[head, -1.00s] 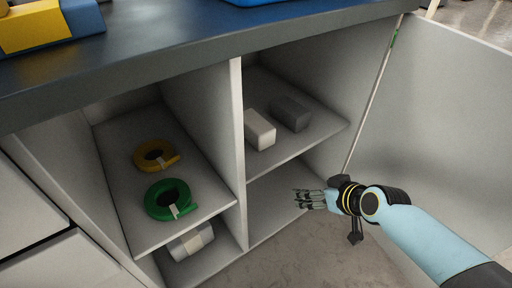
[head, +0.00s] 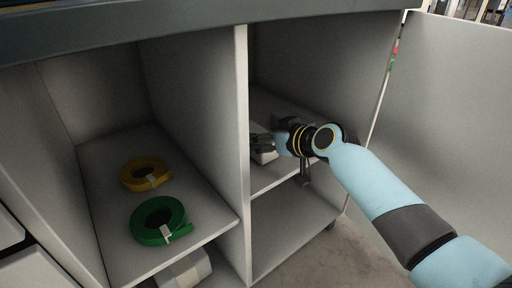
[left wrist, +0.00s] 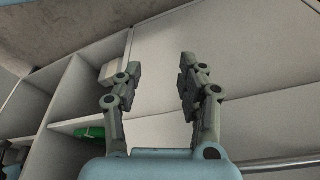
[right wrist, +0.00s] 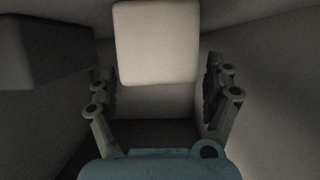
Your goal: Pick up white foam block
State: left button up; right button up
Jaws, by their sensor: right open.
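The white foam block (head: 262,158) sits on the upper shelf of the right compartment, partly hidden by my right gripper in the head view. My right gripper (head: 264,142) is inside that compartment at the block. In the right wrist view the white block (right wrist: 157,42) is ahead, between the lines of the two open fingers (right wrist: 160,85), with no clear contact on either side. My left gripper (left wrist: 158,76) is open and empty in the left wrist view. It is outside the head view.
A dark grey block (right wrist: 42,55) stands beside the white block. The divider (head: 243,150) is just left of my right gripper. Yellow (head: 146,173) and green (head: 160,220) rolls lie on the left shelf (head: 110,165). The open door (head: 450,110) is at right.

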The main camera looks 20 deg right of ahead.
jog(key=shift+w+a+f, duration=0.2)
jog(key=shift+w+f, duration=0.3)
jog(key=shift+w, duration=0.05)
jog(key=shift+w+a, duration=0.1)
jog(key=shift+w, duration=0.25)
pick_arm(q)
jog(key=shift+w+d+r+t, duration=0.2)
jog(key=shift+w+t, duration=0.1)
jog(key=shift+w, duration=0.1)
pick_arm(e)
jog(key=shift+r, duration=0.1)
jog(key=c, duration=1)
jog(key=shift+c, duration=0.2)
